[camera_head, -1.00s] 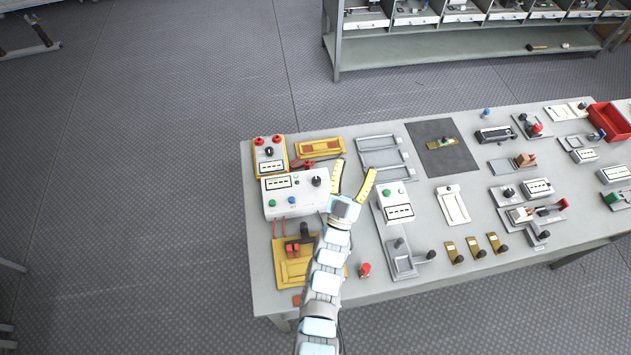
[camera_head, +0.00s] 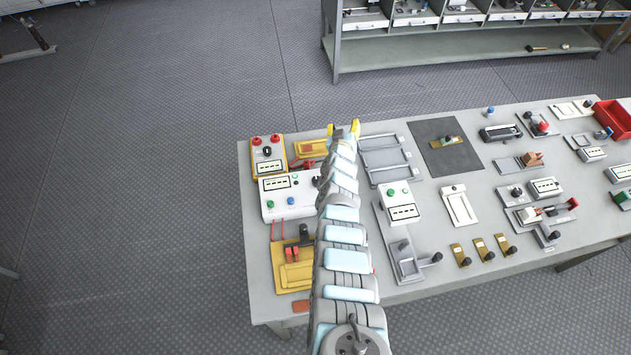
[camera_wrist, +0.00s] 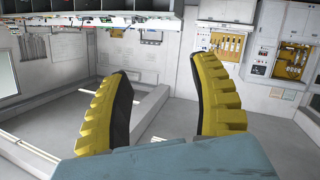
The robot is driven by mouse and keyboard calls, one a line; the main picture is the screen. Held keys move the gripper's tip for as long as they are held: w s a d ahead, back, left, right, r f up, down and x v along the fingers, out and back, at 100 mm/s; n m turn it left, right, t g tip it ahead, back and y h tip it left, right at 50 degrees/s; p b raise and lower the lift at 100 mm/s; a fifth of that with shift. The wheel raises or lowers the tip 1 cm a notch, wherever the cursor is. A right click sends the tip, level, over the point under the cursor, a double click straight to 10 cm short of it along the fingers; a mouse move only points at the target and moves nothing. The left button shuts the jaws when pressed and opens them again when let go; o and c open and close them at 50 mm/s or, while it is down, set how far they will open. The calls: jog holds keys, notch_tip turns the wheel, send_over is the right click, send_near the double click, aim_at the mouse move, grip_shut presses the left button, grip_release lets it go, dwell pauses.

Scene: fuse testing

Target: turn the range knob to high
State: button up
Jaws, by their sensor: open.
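A yellow-edged meter box (camera_head: 269,168) with two red terminals and a dark knob (camera_head: 267,151) stands at the table's back left corner. I cannot tell which knob is the range knob, nor read either setting. My gripper (camera_head: 343,128) is open and empty, above the table's back edge. In the wrist view its yellow fingers (camera_wrist: 165,85) are spread with only the distant room between them.
A yellow tray (camera_head: 313,149) lies behind the white box, partly near my gripper. A grey frame tray (camera_head: 386,156) and a white-and-green unit (camera_head: 399,204) stand right of my arm. A yellow fixture (camera_head: 292,272) is at the front left.

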jog(key=w+a+f+n+g+y+b, duration=0.1)
jog(key=a+f+n+g+y, duration=0.1)
jog(key=g, duration=0.1)
jog(key=n+g+y+b, duration=0.3)
jog(key=n+g+b, duration=0.3)
jog(key=g, duration=0.4)
send_near(317, 180)
jog(key=shift+w+a+f+n+t, duration=0.1)
jog(key=shift+a+f+n, duration=0.1)
jog(key=shift+f, duration=0.4)
jog(key=shift+w+a+f+n+t, duration=0.1)
jog(key=shift+a+f, duration=0.05)
jog(key=shift+f, duration=0.45)
jog(key=shift+w+a+f+n+t, duration=0.1)
jog(key=shift+a+f, duration=0.1)
jog(key=shift+f, duration=0.4)
jog(key=shift+a+f+y, duration=0.25)
jog(key=shift+f+y, duration=0.05)
jog(key=shift+f, duration=0.45)
jog(key=shift+w+a+f, duration=0.2)
jog(key=shift+w+f, duration=0.1)
jog(key=shift+f, duration=0.15)
jog(key=shift+b+x, duration=0.6)
jog(key=shift+x, duration=0.5)
jog(key=shift+a+f+b, duration=0.2)
jog(key=shift+f+b, duration=0.6)
jog(key=shift+f, duration=0.1)
